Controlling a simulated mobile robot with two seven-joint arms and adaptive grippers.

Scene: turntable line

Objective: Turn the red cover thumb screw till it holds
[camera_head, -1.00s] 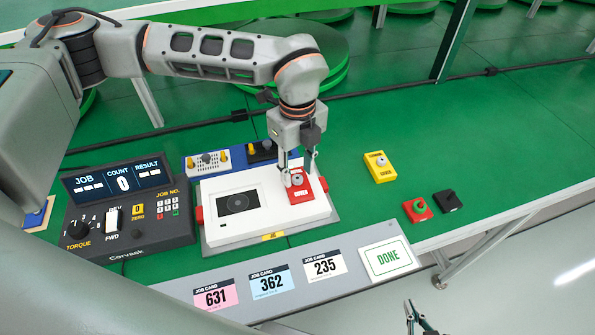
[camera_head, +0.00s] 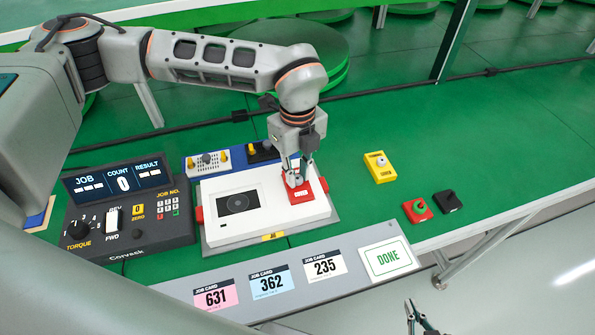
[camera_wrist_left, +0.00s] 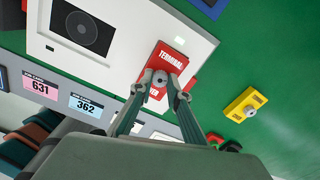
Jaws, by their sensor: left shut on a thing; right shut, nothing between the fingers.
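The red cover (camera_head: 307,193) sits on the right part of the white unit (camera_head: 222,190). Its lettering is partly hidden by my fingers. The grey thumb screw (camera_wrist_left: 158,78) stands on the red cover between my fingertips in the left wrist view. My left gripper (camera_head: 295,180) points down over the red cover, shut on the thumb screw; it also shows in the left wrist view (camera_wrist_left: 157,88). My right gripper (camera_head: 416,305) is at the bottom edge of the head view, away from the unit, shut and empty.
A control console (camera_head: 125,208) with a display stands to the left. Job cards and a DONE card (camera_head: 388,258) lie along the front ledge. A yellow block (camera_head: 380,167), a red block with a green knob (camera_head: 417,210) and a black block (camera_head: 448,201) stand to the right. Green table between is clear.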

